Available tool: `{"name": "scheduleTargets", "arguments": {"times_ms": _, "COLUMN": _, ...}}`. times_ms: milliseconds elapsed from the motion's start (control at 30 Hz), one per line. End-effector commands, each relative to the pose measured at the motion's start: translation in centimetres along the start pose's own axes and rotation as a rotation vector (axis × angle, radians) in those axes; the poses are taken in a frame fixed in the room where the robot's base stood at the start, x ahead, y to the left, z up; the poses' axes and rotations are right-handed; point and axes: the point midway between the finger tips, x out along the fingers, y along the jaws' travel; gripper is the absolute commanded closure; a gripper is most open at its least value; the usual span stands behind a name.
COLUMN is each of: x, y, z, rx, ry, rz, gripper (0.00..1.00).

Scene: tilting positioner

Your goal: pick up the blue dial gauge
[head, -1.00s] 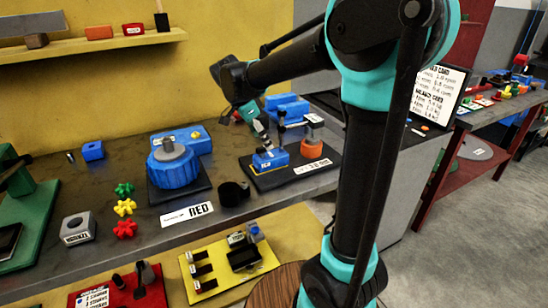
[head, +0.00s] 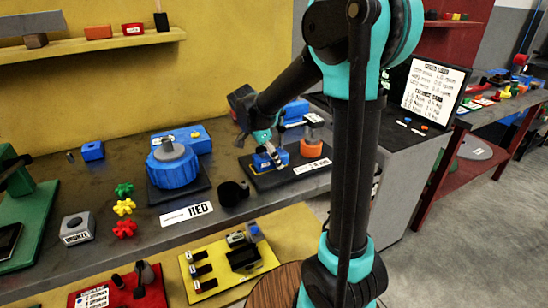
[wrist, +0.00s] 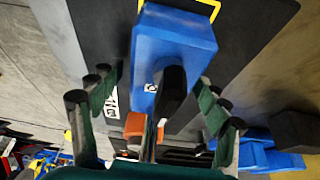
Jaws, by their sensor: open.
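A blue boxy piece (head: 268,159) with a white label sits on a black plate (head: 292,176) on the bench. It may be the dial gauge, but I cannot make out a dial face. In the wrist view the blue piece (wrist: 172,48) fills the upper middle, with a dark post-like part in front of it. My gripper (head: 268,150) is low over the piece in the head view and hides part of it. In the wrist view my gripper (wrist: 158,105) has its green fingers spread wide, one on each side of the blue piece, with nothing clamped.
A blue round turntable (head: 173,167) and a black cup-like thing (head: 234,193) are to the left. Blue blocks (head: 296,110) are behind. The bench front edge is near.

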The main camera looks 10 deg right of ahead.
Motion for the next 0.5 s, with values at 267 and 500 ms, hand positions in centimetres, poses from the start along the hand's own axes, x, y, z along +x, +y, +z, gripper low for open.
{"name": "scheduleTargets", "arguments": {"times_ms": 267, "x": -0.04, "y": 0.01, "z": 0.01, "rx": 0.0, "ry": 0.0, "rz": 0.0, "gripper": 0.49}}
{"name": "scheduleTargets", "arguments": {"times_ms": 500, "x": -0.05, "y": 0.0, "z": 0.01, "rx": 0.0, "ry": 0.0, "rz": 0.0, "gripper": 0.79}}
